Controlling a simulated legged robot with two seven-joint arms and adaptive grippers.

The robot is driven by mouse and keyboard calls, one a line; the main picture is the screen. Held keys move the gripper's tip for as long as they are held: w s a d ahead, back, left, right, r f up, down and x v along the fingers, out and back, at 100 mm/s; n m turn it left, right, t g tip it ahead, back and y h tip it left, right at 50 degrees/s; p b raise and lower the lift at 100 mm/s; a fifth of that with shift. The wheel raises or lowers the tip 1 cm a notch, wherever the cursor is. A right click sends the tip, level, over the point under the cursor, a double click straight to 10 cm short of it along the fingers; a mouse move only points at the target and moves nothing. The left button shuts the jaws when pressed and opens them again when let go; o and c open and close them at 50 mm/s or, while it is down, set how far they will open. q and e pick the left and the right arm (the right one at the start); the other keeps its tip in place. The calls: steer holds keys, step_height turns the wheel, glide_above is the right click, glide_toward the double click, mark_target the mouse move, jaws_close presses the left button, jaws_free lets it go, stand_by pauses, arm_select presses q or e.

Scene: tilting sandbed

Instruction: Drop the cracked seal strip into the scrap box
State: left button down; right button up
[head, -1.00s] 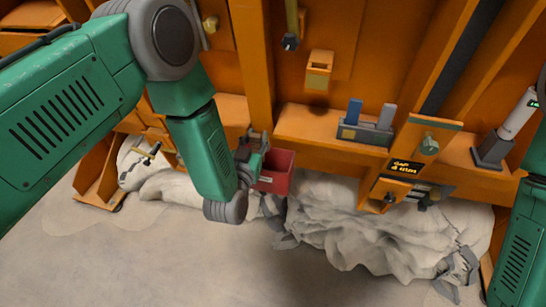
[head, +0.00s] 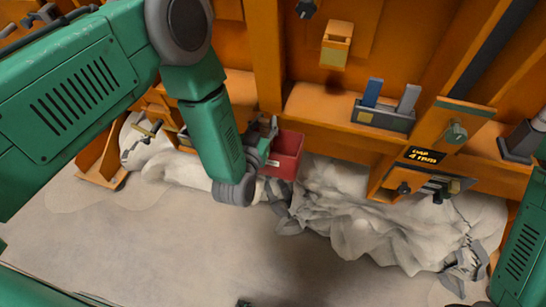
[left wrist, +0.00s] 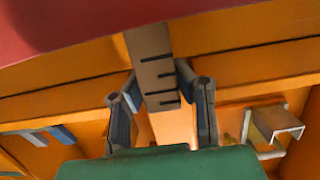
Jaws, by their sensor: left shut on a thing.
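The red box (head: 290,150), likely the scrap box, hangs at the orange frame just right of my left gripper in the head view. In the left wrist view a red surface (left wrist: 60,25) fills the top, probably this box. My left gripper (head: 268,128) is at the box's left side. It also shows in the left wrist view (left wrist: 158,95), shut on a grey strip with short dark cracks, the seal strip (left wrist: 150,58). The strip's upper end passes behind the red surface. In the head view the strip cannot be made out.
A grey holder (head: 383,117) with a blue and a grey piece stands on the orange ledge to the right. A small orange box (head: 336,46) is on the wall above. A display panel (head: 428,155) juts out at right.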

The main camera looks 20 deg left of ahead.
arm_select(q)
steer(key=shift+a+f, duration=0.25)
steer(key=shift+f, duration=0.45)
steer(key=c, duration=1.3)
jaws_free()
steer(key=shift+d+r, duration=0.15)
steer(key=shift+d, duration=0.25)
steer(key=shift+s+a, duration=0.2)
steer(key=shift+s, duration=0.35)
steer(key=s, duration=1.1)
